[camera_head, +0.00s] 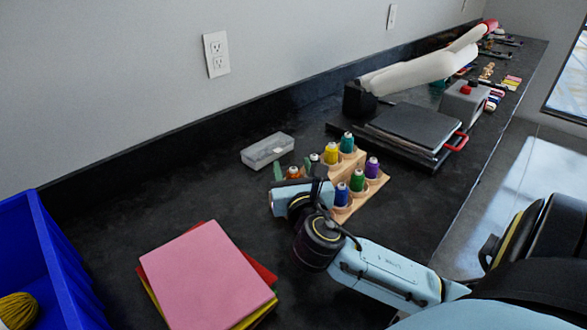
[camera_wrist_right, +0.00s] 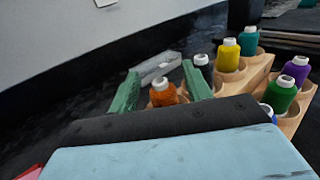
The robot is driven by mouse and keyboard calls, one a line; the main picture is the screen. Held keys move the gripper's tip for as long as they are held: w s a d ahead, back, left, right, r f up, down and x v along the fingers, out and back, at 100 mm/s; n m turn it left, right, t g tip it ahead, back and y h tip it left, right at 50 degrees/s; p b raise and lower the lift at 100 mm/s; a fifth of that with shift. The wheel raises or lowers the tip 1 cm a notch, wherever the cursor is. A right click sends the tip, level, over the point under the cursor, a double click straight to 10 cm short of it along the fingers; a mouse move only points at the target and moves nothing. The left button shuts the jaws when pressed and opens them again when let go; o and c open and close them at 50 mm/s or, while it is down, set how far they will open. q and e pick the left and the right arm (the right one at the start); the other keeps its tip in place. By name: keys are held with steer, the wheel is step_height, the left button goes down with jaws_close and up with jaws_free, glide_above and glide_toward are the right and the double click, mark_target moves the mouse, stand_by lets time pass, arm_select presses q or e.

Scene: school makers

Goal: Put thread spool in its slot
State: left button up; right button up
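A wooden rack (camera_head: 371,190) on the black worktop holds several thread spools, among them a yellow spool (camera_head: 332,153), a green spool (camera_head: 357,181) and a blue spool (camera_head: 341,195). An orange spool (camera_wrist_right: 163,93) stands upright at the rack's left end, between the two green fingers of my right gripper (camera_wrist_right: 162,88). The fingers are apart, with a visible gap on either side of the spool. The spool's base is hidden behind the gripper body, so I cannot tell whether it sits in a slot. My left gripper is not in view.
A clear plastic box (camera_head: 267,150) lies behind the rack. A heat press (camera_head: 408,125) stands to its right. Coloured sheets (camera_head: 205,275) and a blue bin (camera_head: 55,260) are at the front left. The worktop between sheets and box is clear.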

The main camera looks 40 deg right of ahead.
steer(key=shift+r, duration=0.3)
steer(key=shift+s+a, duration=0.2)
steer(key=shift+s, duration=0.1)
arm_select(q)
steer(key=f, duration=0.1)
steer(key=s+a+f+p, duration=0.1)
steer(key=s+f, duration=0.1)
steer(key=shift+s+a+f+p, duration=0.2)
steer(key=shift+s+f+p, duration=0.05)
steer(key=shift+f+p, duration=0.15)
arm_select(e)
steer(key=v, duration=1.1)
steer(key=shift+s+a, duration=0.1)
steer(key=shift+s, duration=0.05)
